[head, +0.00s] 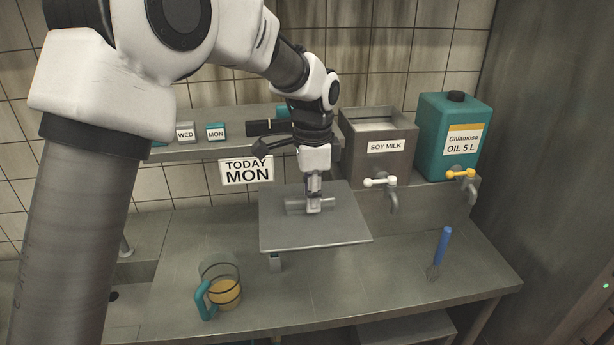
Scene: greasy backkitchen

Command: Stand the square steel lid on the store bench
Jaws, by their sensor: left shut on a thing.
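The square steel lid (280,234) is a flat grey plate with a bar handle on top, near the middle of the head view. My left gripper (313,205) comes down from above and is shut on the lid's handle. The lid looks roughly level and appears to be held above the steel bench (350,285); the exact gap cannot be told. What lies under the lid is hidden. My right gripper is not in view.
A jug (208,296) with yellow liquid and a teal handle stands front left. A blue-handled tool (443,246) is at the right. A soy milk container (375,165) and a teal oil can (450,125) with taps stand behind. A "TODAY MON" sign (246,171) hangs below the shelf (190,151).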

